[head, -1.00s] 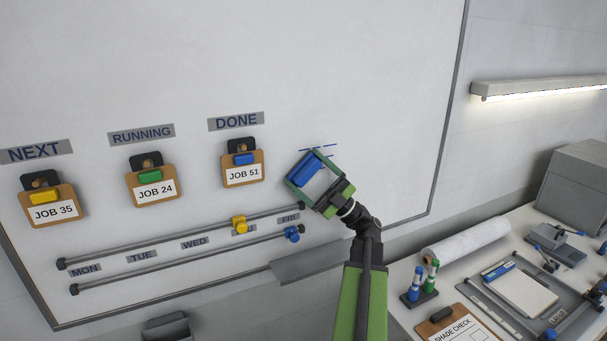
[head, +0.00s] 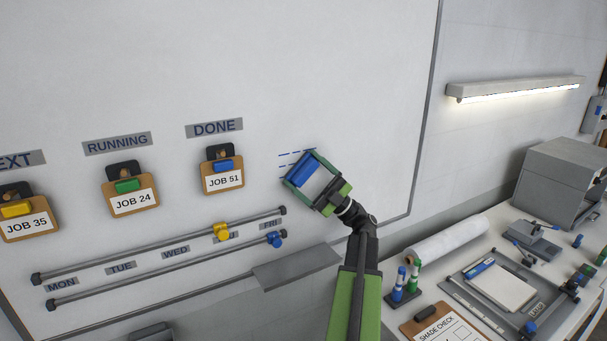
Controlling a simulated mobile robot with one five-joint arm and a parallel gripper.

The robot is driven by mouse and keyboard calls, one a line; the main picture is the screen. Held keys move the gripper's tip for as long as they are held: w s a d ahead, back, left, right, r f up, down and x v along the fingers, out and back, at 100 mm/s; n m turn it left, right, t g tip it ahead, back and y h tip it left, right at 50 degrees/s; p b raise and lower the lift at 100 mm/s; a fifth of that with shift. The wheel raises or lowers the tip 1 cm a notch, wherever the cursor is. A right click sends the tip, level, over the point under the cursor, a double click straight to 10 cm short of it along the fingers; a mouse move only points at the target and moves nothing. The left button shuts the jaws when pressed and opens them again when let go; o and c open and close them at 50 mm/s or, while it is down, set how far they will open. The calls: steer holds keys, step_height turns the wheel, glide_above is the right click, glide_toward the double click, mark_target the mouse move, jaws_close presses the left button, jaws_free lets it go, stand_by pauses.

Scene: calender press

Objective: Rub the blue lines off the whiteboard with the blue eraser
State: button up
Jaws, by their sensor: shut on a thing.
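The whiteboard (head: 330,70) fills the left and middle of the head view. Short blue lines (head: 287,154) show on it just above and left of my gripper; my gripper may hide more of them. My gripper (head: 306,177) is shut on the blue eraser (head: 303,171), which is tilted in the picture and lies at the lower right end of the lines. I cannot tell whether the eraser touches the board.
Clipboards, the closest marked JOB 51 (head: 223,178), hang left of the lines. A cluttered bench (head: 450,275) stands at right. The board above is clear.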

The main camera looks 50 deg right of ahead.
steer(key=s+d+r+p, duration=0.2)
steer(key=d, duration=0.4)
steer(key=w+a+r+p, duration=0.1)
steer(key=w+a, duration=0.1)
steer(key=a, duration=0.4)
steer(key=w+a, duration=0.2)
steer(key=a, duration=0.4)
steer(key=shift+w+a+r+p, duration=0.4)
stand_by(1.9)
steer(key=shift+d, duration=0.1)
steer(key=shift+s+d, duration=0.35)
steer(key=shift+d, duration=0.4)
steer(key=shift+s+d, duration=0.35)
steer(key=shift+d, duration=0.35)
